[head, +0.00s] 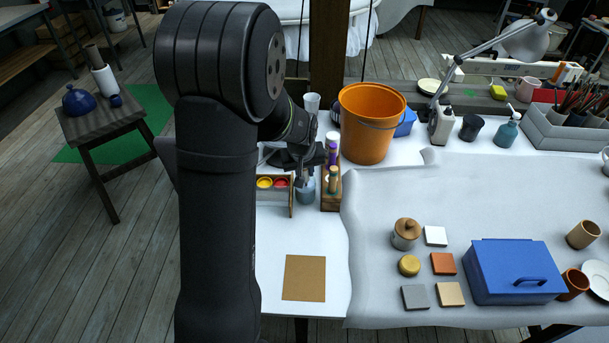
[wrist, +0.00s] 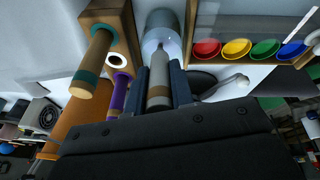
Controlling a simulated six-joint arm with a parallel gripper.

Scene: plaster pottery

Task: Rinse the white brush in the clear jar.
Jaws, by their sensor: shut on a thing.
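My gripper (wrist: 160,82) is shut on the pale grey-white brush (wrist: 159,65), which has a brown band. The clear jar (wrist: 160,22) shows just beyond the fingers in the wrist view. The brush's far end overlaps the jar and appears to reach into its mouth; its bristles cannot be made out. In the head view my gripper (head: 305,170) is above the jar (head: 306,194), with the brush mostly hidden by the fingers.
A wooden brush block (head: 331,192) with teal and purple brushes stands close right of the jar. A paint box (head: 273,190) stands close left. An orange bucket (head: 368,125) is behind. A brown sheet (head: 304,278) lies in front, with bare white table around it.

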